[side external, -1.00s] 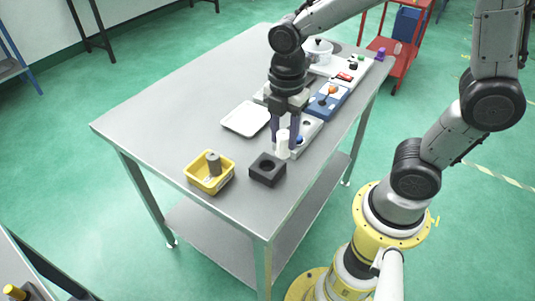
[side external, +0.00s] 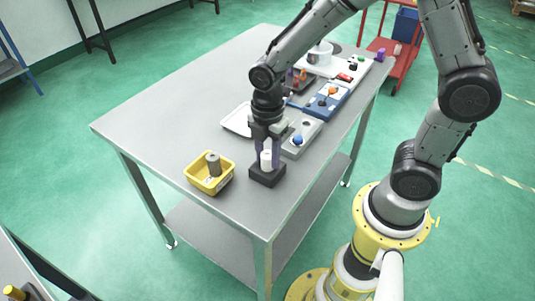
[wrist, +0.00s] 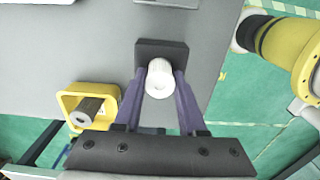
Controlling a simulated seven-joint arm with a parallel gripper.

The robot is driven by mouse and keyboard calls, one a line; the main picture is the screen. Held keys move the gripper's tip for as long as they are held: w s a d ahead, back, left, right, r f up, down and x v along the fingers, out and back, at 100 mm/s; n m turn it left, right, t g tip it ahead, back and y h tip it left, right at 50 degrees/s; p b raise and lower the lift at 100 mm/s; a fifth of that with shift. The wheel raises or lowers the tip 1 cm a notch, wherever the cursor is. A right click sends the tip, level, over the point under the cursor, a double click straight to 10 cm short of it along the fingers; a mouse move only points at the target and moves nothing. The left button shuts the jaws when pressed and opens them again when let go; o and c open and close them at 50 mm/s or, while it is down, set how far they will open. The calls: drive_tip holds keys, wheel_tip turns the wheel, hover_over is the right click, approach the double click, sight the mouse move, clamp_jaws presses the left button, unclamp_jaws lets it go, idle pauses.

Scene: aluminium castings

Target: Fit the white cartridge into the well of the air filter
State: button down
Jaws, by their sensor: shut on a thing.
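The white cartridge (side external: 266,160) is held upright between the purple fingers of my gripper (side external: 265,162). In the wrist view the cartridge (wrist: 159,79) shows its round end between the fingertips of my gripper (wrist: 158,84). The air filter, a black square block (side external: 267,177), stands on the table directly below the cartridge. Its well is hidden by the cartridge and fingers, so I cannot tell whether the cartridge's lower end is above the well or inside it. The block also shows behind the cartridge in the wrist view (wrist: 163,48).
A yellow bin (side external: 209,186) with a grey cylinder (side external: 213,163) in it stands just left of the block. A white tray (side external: 236,121) and a grey fixture with a blue knob (side external: 302,137) lie behind.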

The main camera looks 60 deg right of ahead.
sight(267, 154)
drive_tip(key=shift+f, duration=0.1)
drive_tip(key=shift+c, duration=2.4)
unclamp_jaws()
wheel_tip(267, 154, up, 12)
drive_tip(key=f, duration=0.1)
drive_tip(key=s+d+r+m+t, duration=0.2)
drive_tip(key=s+r+m, duration=0.1)
drive_tip(key=s+m, duration=0.4)
drive_tip(key=s+d+r+m+t, duration=0.2)
drive_tip(key=s+m, duration=0.5)
drive_tip(key=m, duration=0.4)
drive_tip(key=shift+d+r+t, duration=0.25)
drive_tip(key=shift+r+t, duration=0.4)
drive_tip(key=shift+t, duration=0.15)
